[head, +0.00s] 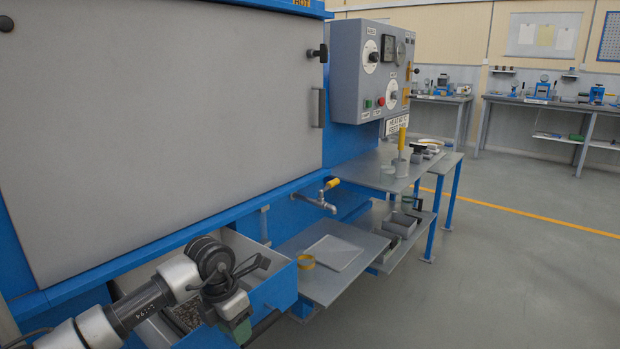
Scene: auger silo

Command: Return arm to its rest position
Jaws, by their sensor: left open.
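My left arm (85,328) reaches in from the lower left. Its wrist bends downward over the blue-sided drawer or bin under the large grey panel. My left gripper (240,328) is open, low in the picture near the bin's front wall. I see nothing held in it, though its fingertips are small and partly hidden. My right gripper is not in view.
The blue bin (276,290) holds dark granular material. A control box (372,72) stands beyond. Open floor lies at right.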

